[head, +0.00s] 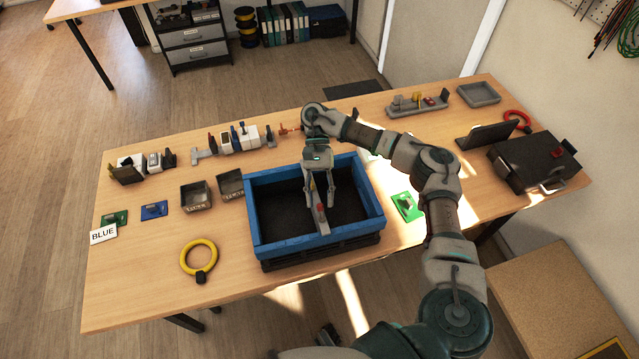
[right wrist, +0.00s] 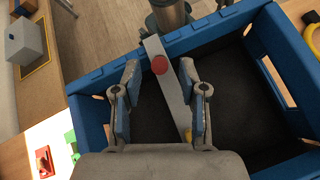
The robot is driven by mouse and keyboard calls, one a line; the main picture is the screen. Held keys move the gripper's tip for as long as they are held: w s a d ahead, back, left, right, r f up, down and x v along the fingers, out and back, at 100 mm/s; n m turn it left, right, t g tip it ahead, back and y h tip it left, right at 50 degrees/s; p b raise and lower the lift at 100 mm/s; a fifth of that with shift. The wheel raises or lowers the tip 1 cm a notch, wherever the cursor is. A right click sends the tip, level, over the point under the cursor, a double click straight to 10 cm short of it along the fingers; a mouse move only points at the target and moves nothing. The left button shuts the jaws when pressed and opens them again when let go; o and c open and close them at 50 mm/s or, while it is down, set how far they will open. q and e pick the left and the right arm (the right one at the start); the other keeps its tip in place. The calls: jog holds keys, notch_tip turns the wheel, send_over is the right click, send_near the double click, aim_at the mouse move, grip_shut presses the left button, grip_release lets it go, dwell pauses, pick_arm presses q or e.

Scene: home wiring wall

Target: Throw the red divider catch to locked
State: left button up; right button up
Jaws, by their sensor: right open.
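The blue crate (head: 262,235) stands at the front middle of the table with a dark floor inside. A grey divider bar (head: 322,224) lies across its near part. The red catch (head: 321,207) sits on this bar; in the right wrist view it is a round red knob (right wrist: 160,65) near the crate's rim. A yellow spot (right wrist: 187,135) shows lower on the bar, partly hidden by my gripper. My right gripper (head: 320,201) points down over the crate, open, its fingers on either side of the bar. Contact with the catch cannot be told. My left gripper is not in view.
Two small grey bins (head: 196,196) stand left of the crate. A yellow ring (head: 198,258) lies at front left, a green piece (head: 407,206) to the right. A row of wiring parts (head: 232,140) stands behind. A black box (head: 535,161) is far right.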

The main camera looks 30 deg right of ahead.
jog(key=shift+v, duration=2.55)
jog(key=shift+d, duration=0.1)
